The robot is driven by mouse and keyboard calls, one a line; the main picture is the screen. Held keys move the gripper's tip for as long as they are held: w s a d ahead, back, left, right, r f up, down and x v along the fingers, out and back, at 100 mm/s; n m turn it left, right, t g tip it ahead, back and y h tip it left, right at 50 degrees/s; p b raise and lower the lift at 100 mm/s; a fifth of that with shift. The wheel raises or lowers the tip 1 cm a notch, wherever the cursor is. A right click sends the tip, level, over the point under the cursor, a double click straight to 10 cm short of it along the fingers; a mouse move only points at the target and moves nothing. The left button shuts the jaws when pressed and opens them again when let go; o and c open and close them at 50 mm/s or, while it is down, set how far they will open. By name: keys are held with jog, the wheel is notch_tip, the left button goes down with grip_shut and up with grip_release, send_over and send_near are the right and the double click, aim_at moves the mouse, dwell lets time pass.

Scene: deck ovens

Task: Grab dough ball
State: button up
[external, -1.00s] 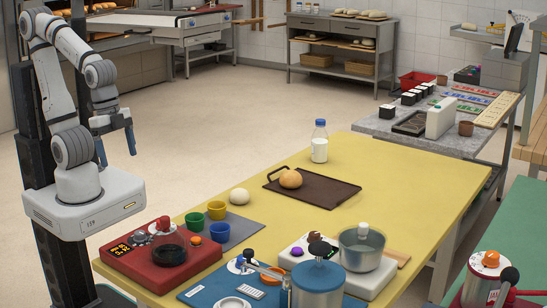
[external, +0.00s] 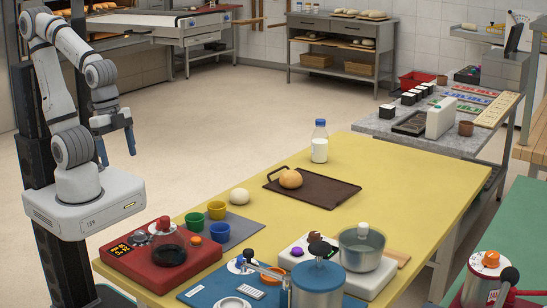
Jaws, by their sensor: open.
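A pale, round dough ball (external: 239,196) sits on the yellow table (external: 400,205), at the back edge of a grey mat and behind the small coloured cups. A golden-brown round bun (external: 290,179) lies on a dark tray (external: 325,196) to its right. My gripper (external: 115,145) hangs pointing down at the left, beyond the table's left edge and above the floor. It is open and empty, well apart from the dough ball and higher than the tabletop.
Green, yellow and blue cups (external: 217,210) stand close in front of the dough ball. A red device (external: 160,258) sits at the table's near left corner. A milk bottle (external: 320,142) stands at the back edge. A steel pot (external: 361,248) stands front right. The table's right side is clear.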

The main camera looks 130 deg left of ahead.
jog(key=w+a+n, duration=0.5)
jog(key=w+n, duration=0.2)
jog(key=n, duration=0.2)
jog(key=n+g+p, duration=0.3)
jog(key=n, duration=2.1)
send_over(239, 189)
jog(key=f, duration=0.8)
jog(key=shift+s+d+f, duration=0.2)
jog(key=shift+s+f, duration=0.1)
jog(key=shift+s, duration=0.05)
jog(key=shift+a+f+n, duration=0.15)
jog(key=shift+f+n, duration=0.15)
jog(key=f, duration=0.7)
jog(key=shift+w+f+p, duration=0.25)
jog(key=shift+w+p, duration=0.15)
jog(key=shift+c, duration=0.3)
